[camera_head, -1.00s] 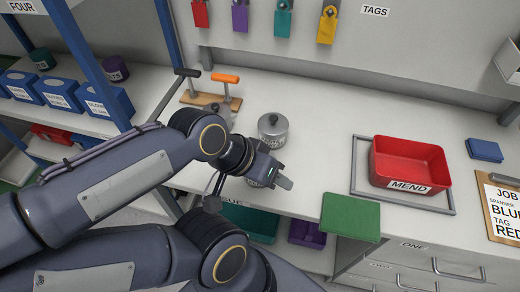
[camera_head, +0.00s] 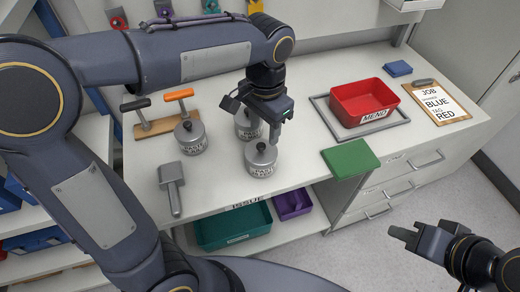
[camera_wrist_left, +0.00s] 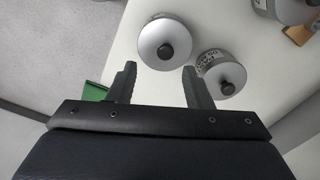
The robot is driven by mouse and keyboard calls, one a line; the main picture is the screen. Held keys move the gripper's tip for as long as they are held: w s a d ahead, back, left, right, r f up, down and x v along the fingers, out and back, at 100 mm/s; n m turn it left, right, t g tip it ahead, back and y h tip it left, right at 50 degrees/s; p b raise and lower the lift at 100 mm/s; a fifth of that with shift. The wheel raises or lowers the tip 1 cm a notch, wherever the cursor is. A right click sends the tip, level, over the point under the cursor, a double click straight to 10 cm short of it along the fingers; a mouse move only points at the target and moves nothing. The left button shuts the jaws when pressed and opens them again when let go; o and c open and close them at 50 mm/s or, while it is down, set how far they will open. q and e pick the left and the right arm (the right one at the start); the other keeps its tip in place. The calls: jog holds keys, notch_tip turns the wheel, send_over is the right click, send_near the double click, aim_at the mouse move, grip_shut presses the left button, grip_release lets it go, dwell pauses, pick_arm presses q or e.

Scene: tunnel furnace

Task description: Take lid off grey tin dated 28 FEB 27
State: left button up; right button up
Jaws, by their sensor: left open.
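Three grey lidded tins with dark knobs stand on the bench: a front tin (camera_head: 261,160), a tin behind it (camera_head: 245,127), and a left tin (camera_head: 191,139). All have their lids on. Their label dates are too small to read surely. My left gripper (camera_head: 274,132) points down, open and empty, beside and just behind the front tin. In the left wrist view its fingers (camera_wrist_left: 157,70) are spread, with the front tin (camera_wrist_left: 152,50) beyond the tips and the back tin (camera_wrist_left: 208,62) to the right. My right gripper (camera_head: 405,235) is off the bench front, its jaw gap unclear.
A grey mallet-like tool (camera_head: 172,180) lies at the bench's front left. Behind it is a wooden stand (camera_head: 160,124) with black and orange handles. A red MEND bin (camera_head: 366,103), green pad (camera_head: 350,158) and clipboard (camera_head: 437,103) are to the right. Teal and purple trays sit below.

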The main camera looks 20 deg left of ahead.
aim_at(261, 145)
pick_arm(q)
jog(key=f, duration=0.6)
jog(key=shift+w+a+f, duration=0.1)
jog(key=shift+a+f, duration=0.05)
jog(key=shift+a, duration=0.2)
jog(key=shift+c, duration=0.5)
grip_shut()
